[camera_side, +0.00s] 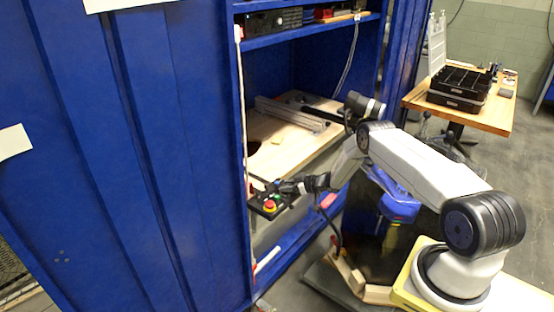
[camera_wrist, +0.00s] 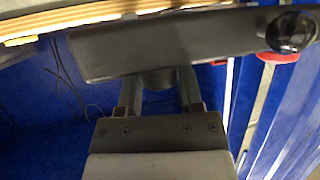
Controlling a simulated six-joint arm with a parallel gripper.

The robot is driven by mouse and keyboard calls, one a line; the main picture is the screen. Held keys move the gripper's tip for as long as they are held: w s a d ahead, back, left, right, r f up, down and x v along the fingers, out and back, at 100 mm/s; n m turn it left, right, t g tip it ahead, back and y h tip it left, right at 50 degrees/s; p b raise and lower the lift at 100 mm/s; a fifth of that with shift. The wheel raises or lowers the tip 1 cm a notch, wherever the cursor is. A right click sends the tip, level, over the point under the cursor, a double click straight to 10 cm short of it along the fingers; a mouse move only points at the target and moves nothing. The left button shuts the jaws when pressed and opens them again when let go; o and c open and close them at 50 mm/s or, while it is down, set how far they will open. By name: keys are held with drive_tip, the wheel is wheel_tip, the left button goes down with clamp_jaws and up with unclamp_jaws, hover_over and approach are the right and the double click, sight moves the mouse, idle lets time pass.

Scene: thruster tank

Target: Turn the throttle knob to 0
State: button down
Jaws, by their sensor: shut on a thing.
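The dark control box (camera_side: 261,209) sits at the front edge of the wooden bench inside the blue cabinet. A red button with a yellow base (camera_side: 269,205) is on it. My gripper (camera_side: 279,188) reaches the box from the right. In the wrist view the dark box (camera_wrist: 120,50) spans the top. A dark round throttle knob (camera_wrist: 158,77) sticks out from it between the two fingers of my gripper (camera_wrist: 160,88), which is shut on it. The knob's pointer and scale are hidden, so its setting cannot be read.
The blue cabinet wall (camera_side: 190,150) stands close left of the gripper. A metal rail (camera_side: 290,112) lies on the wooden bench (camera_side: 285,150) behind. A shiny black round part (camera_wrist: 291,32) is at the box's right end in the wrist view. A table with black trays (camera_side: 460,88) stands far right.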

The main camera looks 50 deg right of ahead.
drive_tip(key=shift+n+g+y, duration=0.5)
drive_tip(key=shift+n+y, duration=0.7)
drive_tip(key=shift+y, duration=0.2)
drive_tip(key=shift+a+n+g+y, duration=0.1)
drive_tip(key=shift+n+g+y, duration=0.8)
drive_tip(key=shift+n+y, duration=0.35)
drive_tip(key=shift+c, duration=1.3)
unclamp_jaws()
drive_tip(key=shift+s+d+r, duration=0.1)
drive_tip(key=shift+d, duration=0.1)
drive_tip(key=shift+s+d+r, duration=0.25)
drive_tip(key=shift+s+d, duration=0.15)
drive_tip(key=shift+s, duration=0.1)
drive_tip(key=v, duration=0.6)
drive_tip(key=shift+s, duration=0.1)
